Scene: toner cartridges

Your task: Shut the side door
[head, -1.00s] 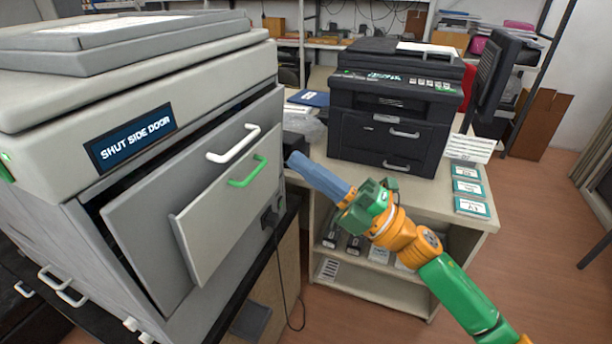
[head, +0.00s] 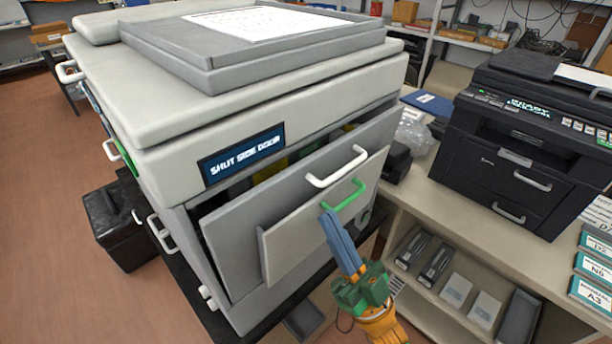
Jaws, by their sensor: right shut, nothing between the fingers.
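The side door (head: 235,232) of the large grey copier (head: 170,120) stands ajar, with a dark gap along its top and left edge. It has a white handle (head: 337,168). A smaller lighter panel (head: 300,232) on the door's front has a green handle (head: 345,196) and also stands out from it. The copier's display (head: 242,157) reads "SHUT SIDE DOOR". My right gripper (head: 328,218) is shut and empty, its blue fingers at the lighter panel just below the green handle; I cannot tell whether they touch. My left gripper is not in view.
A black printer (head: 535,150) stands on the beige bench (head: 430,198) at right. Boxed cartridges (head: 457,290) and dark cartridges (head: 437,263) lie on the shelf below. A black bin (head: 118,235) stands on the floor left of the copier.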

